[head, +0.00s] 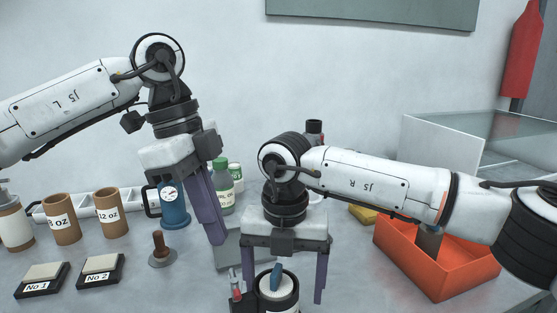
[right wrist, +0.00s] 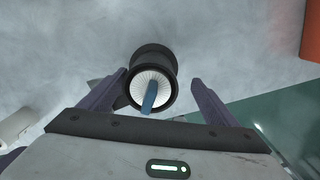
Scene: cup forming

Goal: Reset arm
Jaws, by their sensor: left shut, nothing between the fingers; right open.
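My left gripper (head: 213,238) hangs at centre-left in the head view, its purple fingers together and empty, pointing down above the table. My right gripper (head: 284,298) is open and points down at the front centre. Its fingers stand apart on either side of a black cylinder (head: 283,305) with a white ribbed inside and a blue piece (head: 275,277) standing in it. The right wrist view shows the cylinder (right wrist: 155,60) and blue piece (right wrist: 150,96) ahead between the open fingers (right wrist: 158,80). I cannot tell whether the fingers touch it.
An orange bin (head: 440,270) stands at the right, partly behind my right arm. Brown cups (head: 61,220), a blue jug (head: 174,205) and a green-capped bottle (head: 222,188) stand at the back left. Two black blocks, No 1 (head: 42,280) and No 2 (head: 100,270), lie front left, near a tamper (head: 161,250).

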